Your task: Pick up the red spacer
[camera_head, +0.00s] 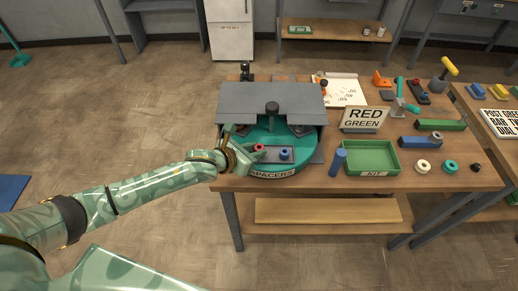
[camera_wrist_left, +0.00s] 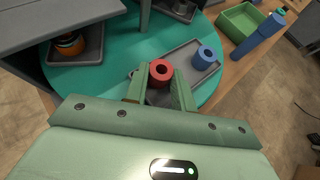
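The red spacer (camera_head: 259,148) is a short ring at the left end of a small grey tray on the teal turntable (camera_head: 272,172) labelled SPACERS. In the left wrist view the red spacer (camera_wrist_left: 161,70) sits between the two green fingertips of my left gripper (camera_wrist_left: 161,80), with its hole facing up. The fingers flank it closely; whether both press on it is not clear. In the head view my left gripper (camera_head: 247,151) reaches in from the left at the turntable's front. A blue spacer (camera_head: 284,154) stands at the tray's right end. My right gripper is not in view.
A grey hood (camera_head: 272,102) covers the turntable's back, close above my gripper. A blue cylinder (camera_head: 338,162) and a green kit tray (camera_head: 370,143) lie to the right. A RED/GREEN sign (camera_head: 363,118) stands behind the tray. Several rings and tools fill the table's right side.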

